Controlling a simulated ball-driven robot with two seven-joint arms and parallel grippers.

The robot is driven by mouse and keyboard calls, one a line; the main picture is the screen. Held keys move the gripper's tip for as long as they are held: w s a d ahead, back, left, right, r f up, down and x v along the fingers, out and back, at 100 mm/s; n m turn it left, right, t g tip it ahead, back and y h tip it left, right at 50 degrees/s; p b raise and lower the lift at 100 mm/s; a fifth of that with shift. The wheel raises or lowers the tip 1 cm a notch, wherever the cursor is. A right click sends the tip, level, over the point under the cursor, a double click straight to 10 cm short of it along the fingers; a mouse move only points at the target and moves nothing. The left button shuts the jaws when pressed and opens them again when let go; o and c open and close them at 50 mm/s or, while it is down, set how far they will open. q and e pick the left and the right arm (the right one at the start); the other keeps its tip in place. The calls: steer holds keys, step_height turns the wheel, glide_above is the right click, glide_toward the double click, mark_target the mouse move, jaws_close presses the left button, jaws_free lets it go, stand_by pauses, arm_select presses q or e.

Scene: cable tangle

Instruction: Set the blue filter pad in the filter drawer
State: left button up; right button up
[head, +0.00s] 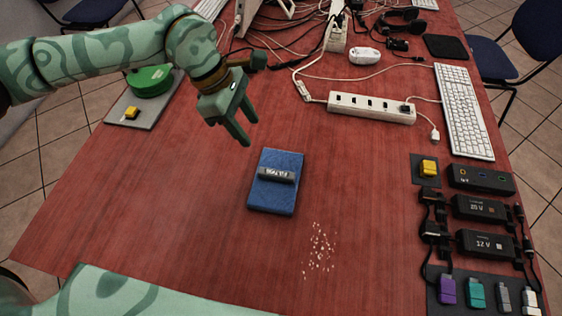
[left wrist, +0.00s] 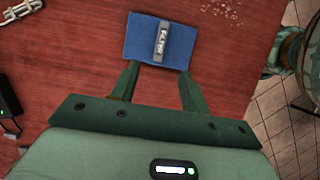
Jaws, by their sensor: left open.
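The blue filter pad (head: 275,190) lies flat on the red-brown table, with a grey labelled grip bar (head: 277,174) across its top. My left gripper (head: 243,138) is open and empty, above the table just behind and left of the pad in the head view. In the left wrist view the pad (left wrist: 160,52) shows beyond the two green fingertips (left wrist: 158,70), apart from them as far as I can tell. My right arm shows only as a green link at the bottom left of the head view; its gripper is out of frame. I cannot make out a filter drawer.
Pale crumbs (head: 319,250) lie right of the pad. A power strip (head: 371,108), keyboard (head: 463,112) and cables fill the back right. Black modules (head: 486,243) and coloured plugs line the right edge. A green round thing (head: 150,82) sits on a grey plate at the left. The left middle is clear.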

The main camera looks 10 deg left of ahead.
arm_select(q)
steer(key=b, duration=0.3)
glide_above(275, 172)
steer(key=a, duration=0.2)
step_height(275, 172, down, 10)
steer(key=shift+w+d+r, duration=0.1)
steer(key=shift+w+r, duration=0.05)
steer(key=shift+r, duration=0.1)
steer(key=shift+d+f, duration=0.1)
steer(key=shift+f, duration=0.3)
steer(key=x, duration=0.1)
steer(key=b+x, duration=0.1)
steer(key=x, duration=0.2)
steer(key=shift+s+a+f, duration=0.15)
steer(key=shift+s+a, duration=0.05)
steer(key=shift+a, duration=0.1)
steer(key=shift+d+f+b, duration=0.15)
steer(key=shift+f+b, duration=0.15)
steer(key=shift+b, duration=0.05)
steer(key=shift+r, duration=0.1)
arm_select(e)
steer(key=shift+g, duration=0.3)
steer(key=f, duration=0.1)
steer(key=s+f, duration=0.1)
steer(key=f, duration=0.1)
steer(key=s+f, duration=0.1)
steer(key=shift+s+f, duration=0.15)
steer(key=shift+s, duration=0.1)
arm_select(q)
jaws_close()
